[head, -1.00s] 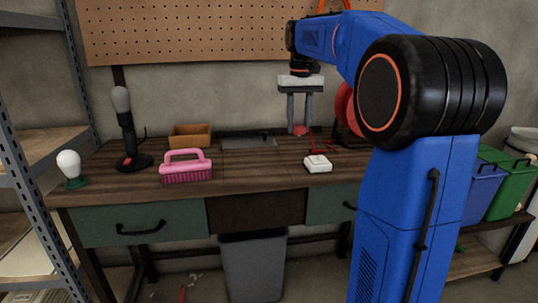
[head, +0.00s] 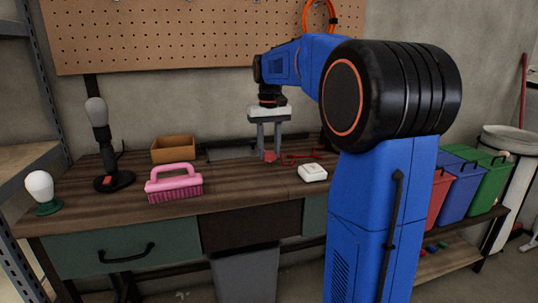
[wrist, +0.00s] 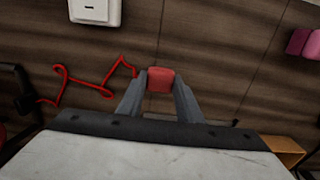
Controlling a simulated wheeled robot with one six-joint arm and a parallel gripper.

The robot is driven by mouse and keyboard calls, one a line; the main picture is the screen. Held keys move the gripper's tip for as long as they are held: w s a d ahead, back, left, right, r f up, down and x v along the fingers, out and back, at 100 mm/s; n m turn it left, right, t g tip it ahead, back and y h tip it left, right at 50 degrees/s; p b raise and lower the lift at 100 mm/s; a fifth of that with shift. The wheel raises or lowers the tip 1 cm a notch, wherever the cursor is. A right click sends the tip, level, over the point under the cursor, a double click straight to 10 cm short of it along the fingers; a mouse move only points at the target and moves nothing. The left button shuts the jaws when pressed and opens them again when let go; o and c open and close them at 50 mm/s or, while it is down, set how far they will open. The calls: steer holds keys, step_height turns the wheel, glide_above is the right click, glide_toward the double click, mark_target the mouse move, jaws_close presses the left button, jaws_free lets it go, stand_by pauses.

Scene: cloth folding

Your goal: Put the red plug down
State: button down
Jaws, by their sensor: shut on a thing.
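The red plug (wrist: 160,81) is between the two grey fingers of my gripper in the wrist view. My gripper (head: 269,158) is shut on it and points down over the back middle of the wooden workbench (head: 240,186). In the head view the red plug (head: 270,155) shows at the fingertips, close to the bench top. I cannot tell whether it touches the wood. A thin red cord (wrist: 85,80) lies in loose bends on the bench and runs to the plug.
A white socket box (head: 312,172) lies right of my gripper. A pink brush (head: 174,184), an orange-brown box (head: 173,149), a black lamp holder (head: 107,160) and a bulb on a green base (head: 42,190) stand left. Bare wood lies between the brush and the socket box.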

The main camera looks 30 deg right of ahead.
mark_target(269, 152)
steer(key=shift+f, duration=0.8)
steer(key=shift+f, duration=0.6)
steer(key=c, duration=1.3)
jaws_free()
steer(key=shift+o, duration=0.2)
steer(key=shift+r, duration=0.15)
step_height(269, 152, up, 13)
steer(key=s+a+f+n+t, duration=0.1)
steer(key=s+a+f, duration=0.4)
steer(key=s+f, duration=0.3)
steer(key=s+a+f+n+t, duration=0.1)
steer(key=s+a+f+t, duration=0.1)
steer(key=s+a+f, duration=0.3)
steer(key=s+a+f+n+t, duration=0.1)
steer(key=s+a+f, duration=0.4)
steer(key=s+f, duration=0.8)
steer(key=s, duration=0.4)
steer(key=shift+s+a+t, duration=0.2)
steer(key=shift+a+t, duration=0.2)
